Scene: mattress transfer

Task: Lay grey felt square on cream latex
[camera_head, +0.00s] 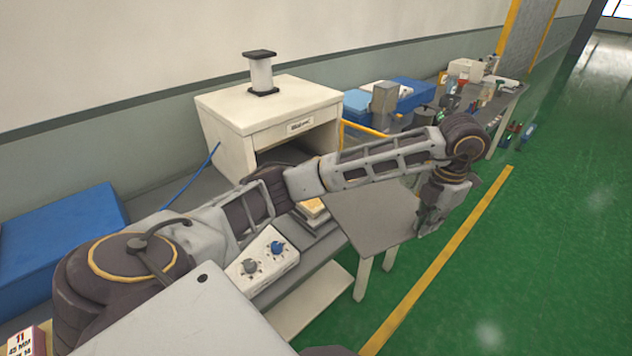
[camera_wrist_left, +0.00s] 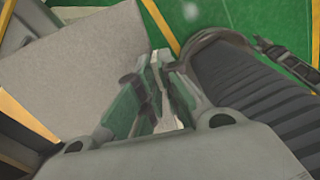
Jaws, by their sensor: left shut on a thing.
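My right gripper is not in view.
The white press (camera_head: 265,115) stands behind my arm, with a knob box (camera_head: 262,262) in front. Blue boxes (camera_head: 55,235) and a cluttered far bench (camera_head: 480,90) line the wall. Green floor with a yellow line (camera_head: 440,265) is clear at right.

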